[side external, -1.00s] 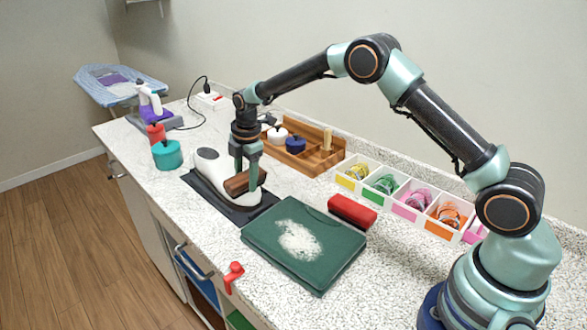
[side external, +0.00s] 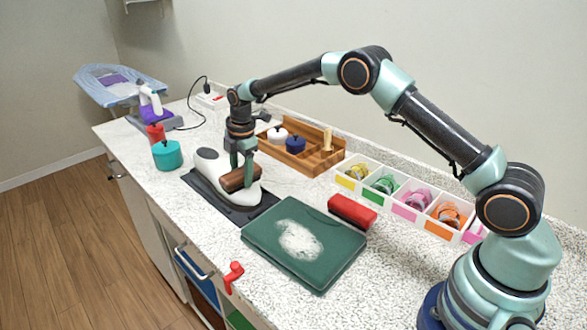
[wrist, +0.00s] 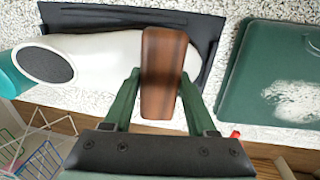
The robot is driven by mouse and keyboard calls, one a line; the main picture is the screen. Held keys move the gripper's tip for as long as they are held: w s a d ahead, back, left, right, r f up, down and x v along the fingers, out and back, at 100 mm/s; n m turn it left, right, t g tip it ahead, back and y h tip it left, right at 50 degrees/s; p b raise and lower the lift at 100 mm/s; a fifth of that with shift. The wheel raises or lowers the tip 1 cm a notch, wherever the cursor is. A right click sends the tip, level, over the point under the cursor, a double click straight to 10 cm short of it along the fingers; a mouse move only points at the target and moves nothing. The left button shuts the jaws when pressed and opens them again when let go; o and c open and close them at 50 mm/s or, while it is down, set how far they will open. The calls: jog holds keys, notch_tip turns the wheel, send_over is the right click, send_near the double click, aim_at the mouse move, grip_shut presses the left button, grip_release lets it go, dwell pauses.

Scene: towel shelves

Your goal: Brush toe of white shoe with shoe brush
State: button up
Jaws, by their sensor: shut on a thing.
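A white shoe (side external: 211,166) with a dark opening lies on a black mat (side external: 216,198) on the counter. My gripper (side external: 243,176) is shut on a brown wooden shoe brush (side external: 233,181) and holds it over the front part of the shoe. In the wrist view the brush (wrist: 163,70) sits between the green fingers (wrist: 155,98) and crosses the white shoe (wrist: 105,55) near its toe end. The brush hides part of the toe. I cannot tell whether the bristles touch the shoe.
A green folded cloth or board with a white powdery patch (side external: 300,240) lies to the right of the mat. A red block (side external: 352,211), a wooden tray (side external: 318,160) and divided white bins (side external: 410,213) stand behind. A teal pot (side external: 167,155) is at the left.

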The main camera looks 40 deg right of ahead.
jog(key=shift+w, duration=0.15)
jog(key=shift+s+f, duration=0.1)
jog(key=shift+s, duration=0.7)
jog(key=shift+s, duration=0.1)
jog(key=shift+s+f, duration=0.2)
jog(key=shift+s, duration=1)
jog(key=shift+w, duration=0.15)
jog(key=shift+w, duration=1.1)
jog(key=shift+w, duration=0.1)
jog(key=shift+w+r, duration=0.2)
jog(key=shift+w, duration=0.5)
